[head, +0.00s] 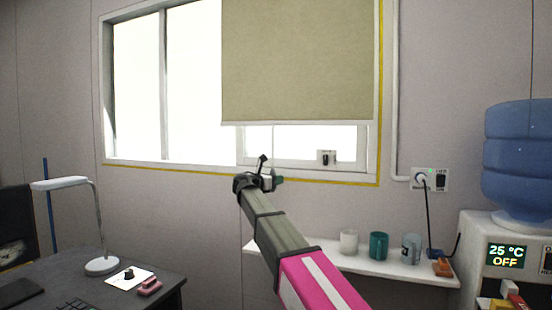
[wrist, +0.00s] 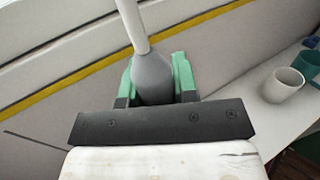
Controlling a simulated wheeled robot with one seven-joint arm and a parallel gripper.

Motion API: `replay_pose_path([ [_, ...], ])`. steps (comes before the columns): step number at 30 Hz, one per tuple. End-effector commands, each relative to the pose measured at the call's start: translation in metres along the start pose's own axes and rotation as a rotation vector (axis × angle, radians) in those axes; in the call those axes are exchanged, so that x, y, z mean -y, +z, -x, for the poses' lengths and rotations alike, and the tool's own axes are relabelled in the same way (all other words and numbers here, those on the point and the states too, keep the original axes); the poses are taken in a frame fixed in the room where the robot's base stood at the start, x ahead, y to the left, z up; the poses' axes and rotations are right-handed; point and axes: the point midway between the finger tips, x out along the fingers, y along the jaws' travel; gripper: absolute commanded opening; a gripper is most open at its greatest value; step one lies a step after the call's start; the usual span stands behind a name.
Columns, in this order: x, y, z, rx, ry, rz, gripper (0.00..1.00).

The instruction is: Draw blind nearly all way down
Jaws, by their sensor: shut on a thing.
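The beige blind (head: 300,62) hangs over the right part of the window (head: 164,85) in the head view. Its bottom bar (head: 300,123) is more than halfway down, with bright glass and the sill below it. My gripper (head: 268,178) is just under the sill, below the blind. In the wrist view, my gripper's green fingers (wrist: 155,78) are shut on a grey tapered pull handle (wrist: 152,72) with a pale stem (wrist: 132,22) rising from it. The handle is not clear in the head view, and its link to the blind cannot be seen.
A white shelf (head: 380,265) with a white mug (head: 349,243), a teal mug (head: 378,246) and a grey-blue mug (head: 411,249) is right of my arm. A water dispenser (head: 505,235) stands far right. A desk (head: 60,285) with a lamp (head: 68,183) is lower left.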

Motion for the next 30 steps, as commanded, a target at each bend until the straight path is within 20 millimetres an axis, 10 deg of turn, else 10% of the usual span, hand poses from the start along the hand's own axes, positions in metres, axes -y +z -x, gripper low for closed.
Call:
replay_pose_path([
  [12, 0.001, -0.091, 0.001, -0.002, -0.001, 0.001, 0.00],
  [30, 0.001, -0.107, 0.000, -0.002, -0.001, -0.001, 0.00],
])
